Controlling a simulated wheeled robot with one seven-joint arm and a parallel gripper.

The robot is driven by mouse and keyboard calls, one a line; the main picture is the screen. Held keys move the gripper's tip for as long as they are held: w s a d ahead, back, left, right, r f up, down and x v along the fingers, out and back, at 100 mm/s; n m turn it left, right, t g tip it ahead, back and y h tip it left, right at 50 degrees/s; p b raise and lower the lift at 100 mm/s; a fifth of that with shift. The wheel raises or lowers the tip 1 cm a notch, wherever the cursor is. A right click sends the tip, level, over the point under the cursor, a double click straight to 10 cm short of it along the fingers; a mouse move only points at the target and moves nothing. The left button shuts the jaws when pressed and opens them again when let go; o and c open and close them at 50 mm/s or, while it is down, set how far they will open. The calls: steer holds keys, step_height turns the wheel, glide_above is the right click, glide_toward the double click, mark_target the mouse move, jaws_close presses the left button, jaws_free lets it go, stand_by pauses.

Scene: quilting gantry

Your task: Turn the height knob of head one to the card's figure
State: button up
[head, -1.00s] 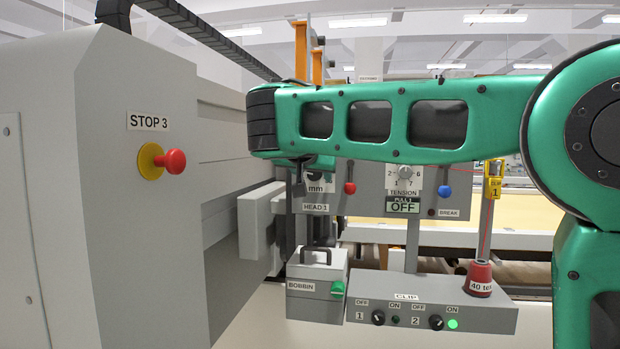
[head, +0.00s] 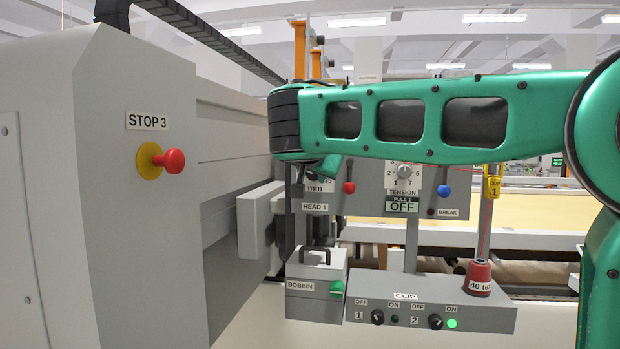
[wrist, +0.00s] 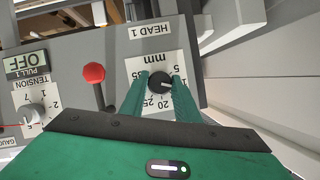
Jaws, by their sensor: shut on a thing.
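The height knob (wrist: 160,82) is a black round knob on a white dial marked "mm", under the label "HEAD 1" in the wrist view, where the print is upside down. My gripper (wrist: 160,88) has its green fingers on either side of the knob and is shut on it. A small light mark shows at the knob's edge, but I cannot read its exact figure. Scale figures 5, 20 and 25 are legible. In the head view my arm hides most of the dial; its "mm" edge (head: 314,188) shows below. I cannot make out a card with a height figure.
A red-knobbed lever (head: 349,187) is close beside the dial. The tension dial (head: 404,172) and a blue-knobbed lever (head: 443,191) are farther right. The bobbin box (head: 316,297) and clip switch box (head: 470,313) are below. A red stop button (head: 174,161) sticks out at left.

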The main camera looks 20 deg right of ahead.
steer(key=m+t+y, duration=0.1)
steer(key=m, duration=0.1)
steer(key=m+t+y, duration=0.1)
steer(key=m, duration=0.1)
steer(key=m+t, duration=0.1)
steer(key=m, duration=0.2)
steer(key=shift+s+d+f+y, duration=0.1)
steer(key=shift+d+f+y, duration=0.15)
steer(key=shift+y, duration=0.15)
steer(key=shift+f+m+t, duration=0.15)
steer(key=shift+m+t, duration=0.55)
steer(key=shift+m, duration=0.7)
steer(key=o, duration=1.1)
steer(key=shift+c, duration=0.2)
